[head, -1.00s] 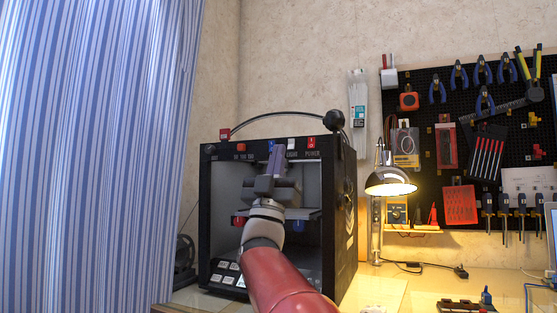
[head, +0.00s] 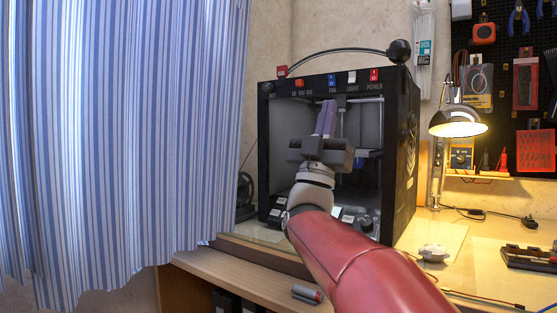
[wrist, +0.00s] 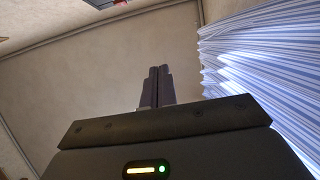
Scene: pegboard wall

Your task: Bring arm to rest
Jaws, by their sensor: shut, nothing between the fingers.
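My arm reaches up from the bottom of the head view, with its red link in front of the workbench. My gripper (head: 328,104) is shut and empty, its fingers pointing up in front of the open face of the black 3D printer (head: 412,120). In the head view I cannot tell how far it is from the printer. In the wrist view the two fingers (wrist: 157,74) stand side by side, closed, against a plain wall.
A striped curtain (head: 120,130) hangs at the left, and also shows in the wrist view (wrist: 262,60). A lit lamp (head: 458,122) stands right of the printer. A grey and red object (head: 307,293) lies near the bench's front. The pegboard (head: 515,40) holds tools.

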